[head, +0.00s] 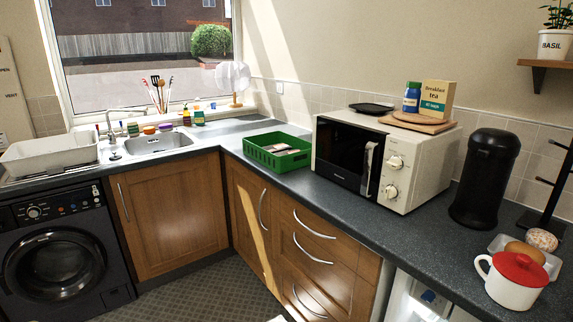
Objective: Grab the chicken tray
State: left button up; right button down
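A green plastic crate (273,160) stands on the dark worktop, between the sink and the microwave. Inside it lies a pale pinkish, flat package (281,149), partly hidden by the crate's front wall. It may be the chicken tray, but it is too small to tell for sure. Neither of my grippers shows in the head view, so I cannot tell what they hold.
The cream microwave (405,150) stands close to the crate's right. A black bin-shaped canister (484,178) and a white mug with a red lid (514,282) stand farther right. The worktop (335,188) before the crate and microwave is clear. A sink (158,143) is at left.

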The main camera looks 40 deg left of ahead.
aim_at(281, 147)
jog(key=i+j+u, duration=0.65)
jog(key=j, duration=0.2)
jog(key=i+j+u, duration=0.35)
